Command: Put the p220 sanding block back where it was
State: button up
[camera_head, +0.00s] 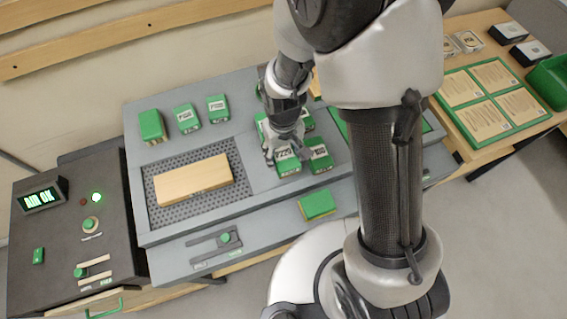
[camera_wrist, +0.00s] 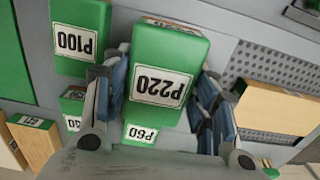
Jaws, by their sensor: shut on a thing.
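The green P220 sanding block (camera_head: 287,161) is between the fingers of my gripper (camera_head: 284,146) over the grey bench top. In the wrist view, the P220 block (camera_wrist: 168,52) fills the space between my gripper's fingertips (camera_wrist: 163,92), its white label upside down. My gripper is shut on it. A P100 block (camera_wrist: 80,38) is close at its left in that view, and a P60 block (camera_wrist: 140,133) shows below it. Another labelled block (camera_wrist: 72,120) is partly hidden by the left finger. Whether the P220 block touches the surface I cannot tell.
A wooden piece (camera_head: 193,180) lies on a perforated panel (camera_head: 163,214). A green and yellow block (camera_head: 317,204) lies on the front ledge. A green block (camera_head: 320,156) stands just right of my gripper.

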aim_at(284, 152)
jog(key=shift+f+b, duration=0.7)
jog(key=shift+f, duration=1.9)
jog(key=shift+f, duration=0.2)
jog(key=o, duration=1.1)
notch_tip(284, 152, up, 13)
jog(key=p, duration=0.3)
jog(key=shift+d+f, duration=0.1)
jog(key=s+d+r+m+t, duration=0.1)
jog(key=s+d+r, duration=0.2)
jog(key=r, duration=0.4)
jog(key=s+d+r+m+t, duration=0.1)
jog(key=s+d+r+t, duration=0.1)
jog(key=s+d+r, duration=0.2)
jog(key=s+d+r+m+t, duration=0.1)
jog(key=s+d+r, duration=0.2)
jog(key=s+r, duration=0.3)
jog(key=shift+s+d+r+t, duration=0.1)
jog(key=shift+d+r, duration=0.05)
jog(key=shift+r, duration=0.7)
jog(key=shift+s+d+r+t, duration=0.1)
jog(key=shift+r, duration=0.75)
jog(key=shift+s+d+r+t, duration=0.1)
jog(key=shift+d+r, duration=0.05)
jog(key=shift+r, duration=0.7)
